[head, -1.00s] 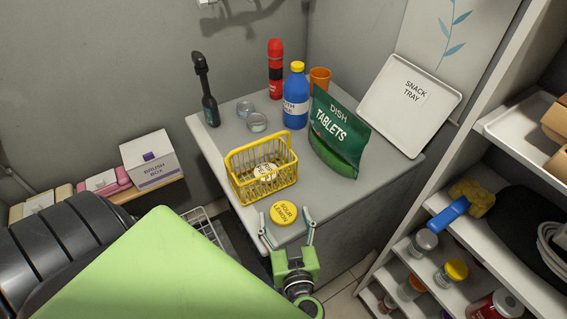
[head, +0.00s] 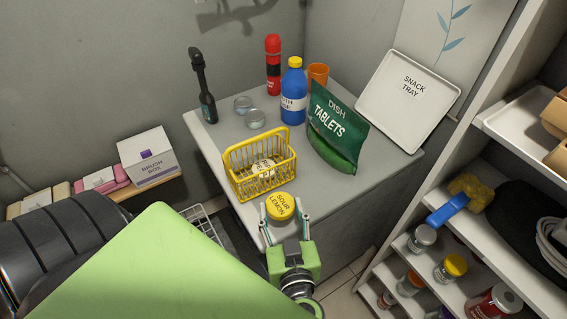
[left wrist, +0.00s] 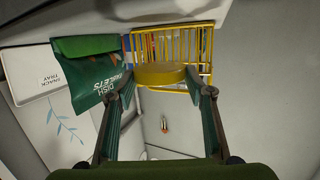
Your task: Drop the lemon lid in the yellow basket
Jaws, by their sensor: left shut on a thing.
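The lemon lid (head: 281,207) is a round yellow disc labelled "SOUR LEMON". It is at the front of the grey cabinet top, just in front of the yellow basket (head: 285,179). My left gripper (head: 284,214) is shut on the lid's sides. In the left wrist view the lid (left wrist: 160,75) sits between the fingertips (left wrist: 160,84), with the basket (left wrist: 203,48) beyond it. I cannot tell whether the lid is clear of the surface. The basket is upright, with open wire walls and a pale label showing through its bars. My right gripper is not in view.
A green dish tablets bag (head: 338,128) stands right of the basket, close to it. A white snack tray (head: 404,119) leans at right.

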